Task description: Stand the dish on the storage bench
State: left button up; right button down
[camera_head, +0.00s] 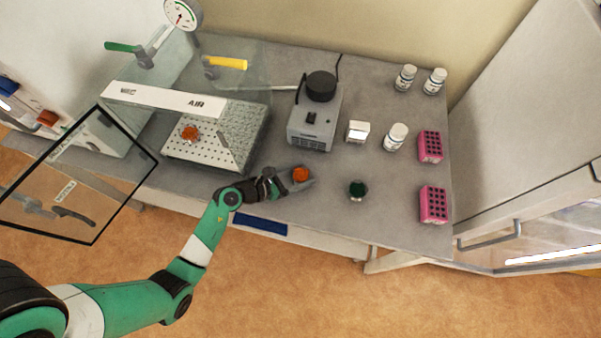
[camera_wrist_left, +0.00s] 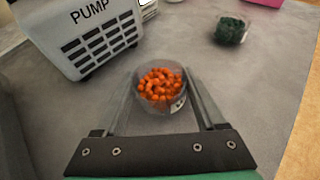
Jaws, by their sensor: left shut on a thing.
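A small clear dish of orange tablets (camera_head: 300,174) is at the bench's front, between the jaws of my left gripper (camera_head: 303,179). In the left wrist view the same dish (camera_wrist_left: 160,90) is upright, with a finger on each side, and the jaws are shut on it. I cannot tell whether its base touches the bench. The grey bench (camera_head: 330,220) runs under it. A second orange-filled dish (camera_head: 190,133) sits on the perforated plate of the open vacuum chamber. A dish with dark green contents (camera_head: 357,190) stands to the right. My right gripper is not in view.
The grey pump (camera_head: 315,125) stands just behind the held dish. A small white box (camera_head: 358,131), white bottles (camera_head: 396,137) and pink racks (camera_head: 433,205) are farther right. The chamber's glass door (camera_head: 75,185) hangs open at left. Bare bench lies around the green dish.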

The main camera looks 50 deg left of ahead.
pick_arm(q)
jog(key=shift+f, duration=0.2)
jog(key=o, duration=1.5)
jog(key=p+v, duration=0.2)
jog(key=v, duration=0.9)
jog(key=shift+s, duration=0.3)
